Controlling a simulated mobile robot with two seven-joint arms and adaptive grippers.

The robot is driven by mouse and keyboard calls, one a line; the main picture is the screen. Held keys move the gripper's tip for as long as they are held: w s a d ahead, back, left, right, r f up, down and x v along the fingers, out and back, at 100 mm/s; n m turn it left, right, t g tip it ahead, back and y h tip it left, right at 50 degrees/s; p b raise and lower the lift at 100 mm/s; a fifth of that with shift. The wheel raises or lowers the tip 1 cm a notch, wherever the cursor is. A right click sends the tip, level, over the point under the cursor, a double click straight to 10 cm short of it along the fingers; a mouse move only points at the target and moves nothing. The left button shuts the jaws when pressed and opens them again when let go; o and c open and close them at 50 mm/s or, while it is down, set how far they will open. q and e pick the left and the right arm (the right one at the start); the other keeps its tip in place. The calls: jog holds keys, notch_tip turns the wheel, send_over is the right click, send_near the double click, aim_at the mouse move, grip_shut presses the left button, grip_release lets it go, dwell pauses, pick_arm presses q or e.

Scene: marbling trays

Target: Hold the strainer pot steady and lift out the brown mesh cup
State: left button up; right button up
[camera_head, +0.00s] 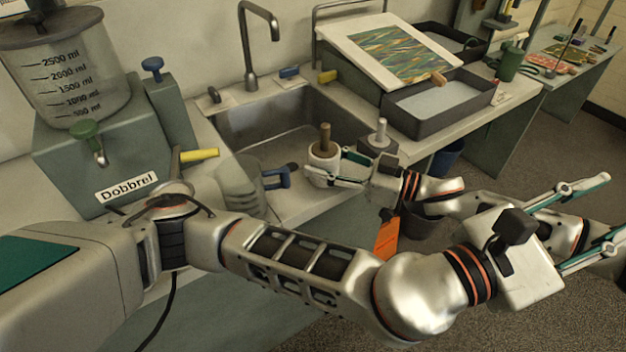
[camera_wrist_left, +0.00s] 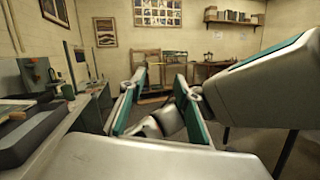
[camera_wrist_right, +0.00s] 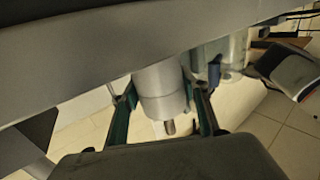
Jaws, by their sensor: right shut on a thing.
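The strainer pot (camera_head: 321,172) is a pale round pot on the counter by the sink's front right corner. My right gripper (camera_head: 330,168) is shut on the pot, one finger on each side. In the right wrist view the pot (camera_wrist_right: 160,82) sits between the fingers, with the knob (camera_wrist_right: 169,127) at its end. My left gripper (camera_head: 611,207) is open and empty, far right of the pot; the left wrist view shows its fingers apart (camera_wrist_left: 160,112).
The sink (camera_head: 270,115) lies behind. A marbling tray (camera_head: 440,122) is at the back right. My left arm crosses the foreground.

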pick_arm(q)
jog(key=s+a+n+t+y, duration=0.1)
jog(key=a+n+t+y, duration=0.1)
jog(key=a+n+t, duration=0.25)
jog(key=n+t+y, duration=0.7)
jog(key=n+y, duration=0.4)
jog(key=y, duration=0.4)
send_near(324, 143)
jog(key=shift+g, duration=0.25)
jog(key=w, duration=0.3)
jog(key=w+d, duration=0.1)
jog(key=w, duration=0.7)
jog(key=shift+d+r, duration=0.25)
jog(key=shift+c, duration=0.5)
grip_shut()
